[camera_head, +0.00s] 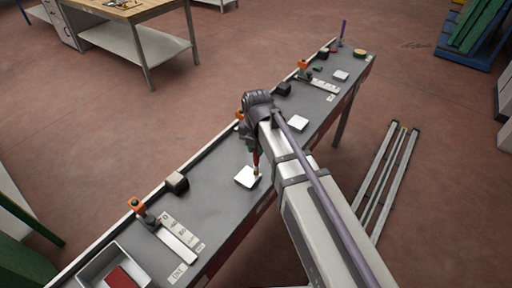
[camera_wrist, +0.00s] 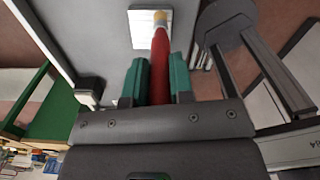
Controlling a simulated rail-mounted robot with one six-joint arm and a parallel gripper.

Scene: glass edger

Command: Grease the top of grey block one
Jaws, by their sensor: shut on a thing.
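My gripper (camera_head: 255,145) is shut on a red-handled brush (camera_head: 257,164), seen between the green fingers of my gripper (camera_wrist: 157,80) in the wrist view. The brush (camera_wrist: 160,55) points down, with a yellowish tip. Its tip is over a white square plate (camera_head: 246,177) on the long grey bench; I cannot tell whether it touches. The plate (camera_wrist: 143,30) also shows in the wrist view. A block with a pale top and dark sides (camera_head: 177,182) stands left of the plate, along the bench's back edge. I can read no label naming grey block one.
The bench (camera_head: 215,205) also bears more white plates (camera_head: 298,122), (camera_head: 340,76), dark blocks (camera_head: 283,89), orange-topped fixtures (camera_head: 138,206) and a grey tray (camera_head: 98,268) with a red thing in it. A wooden-topped table (camera_head: 130,12) stands behind. Metal rails (camera_head: 387,180) lie on the floor at right.

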